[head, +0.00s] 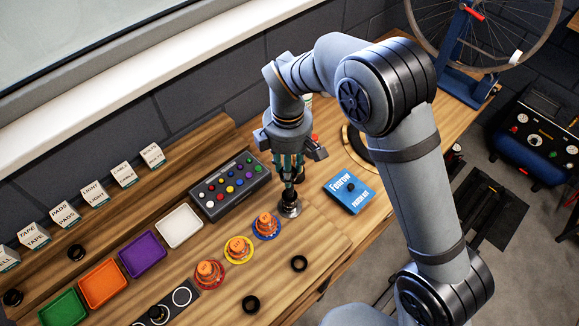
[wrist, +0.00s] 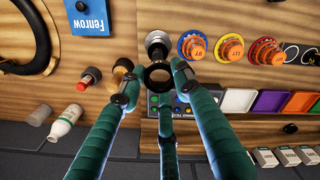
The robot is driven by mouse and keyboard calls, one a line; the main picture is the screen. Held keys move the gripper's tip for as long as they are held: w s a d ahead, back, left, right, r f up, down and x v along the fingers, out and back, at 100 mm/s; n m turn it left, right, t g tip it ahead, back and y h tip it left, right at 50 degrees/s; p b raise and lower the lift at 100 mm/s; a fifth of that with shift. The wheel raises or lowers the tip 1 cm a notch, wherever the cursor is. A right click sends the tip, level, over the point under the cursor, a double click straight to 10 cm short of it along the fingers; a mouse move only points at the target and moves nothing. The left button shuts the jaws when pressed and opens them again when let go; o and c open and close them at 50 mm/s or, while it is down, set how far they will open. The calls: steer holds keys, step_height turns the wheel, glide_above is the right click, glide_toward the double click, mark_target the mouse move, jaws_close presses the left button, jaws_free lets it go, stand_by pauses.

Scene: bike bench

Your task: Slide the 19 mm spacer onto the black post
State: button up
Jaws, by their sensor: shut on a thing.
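My gripper (head: 290,178) is above the bench and shut on a black ring-shaped spacer (wrist: 158,76). The ring sits between the fingertips (wrist: 154,84) in the wrist view; its size marking cannot be read. A round silver stand (head: 290,209) is on the bench directly below my gripper. It also shows in the wrist view (wrist: 157,40), just beyond the ring. The post on it is dark and partly hidden by my fingers and the ring. I cannot tell whether the ring is around the post's tip or apart from it.
Orange stepped pieces on red (head: 208,273), yellow (head: 238,249) and blue (head: 266,226) rings stand left of the stand. A dark box with coloured buttons (head: 230,187) is behind. A blue Fenrow packet (head: 348,190) lies right. Loose black rings (head: 299,263) lie in front.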

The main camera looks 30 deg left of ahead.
steer(key=shift+w+d+f+b, duration=0.1)
steer(key=shift+w+f+b, duration=0.2)
steer(key=shift+f+b, duration=0.45)
steer(key=shift+s+f, duration=0.1)
steer(key=shift+f, duration=0.45)
step_height(320, 180, down, 7)
steer(key=b, duration=0.6)
steer(key=o, duration=1.1)
step_height(320, 180, up, 12)
steer(key=shift+r, duration=0.1)
stand_by(0.4)
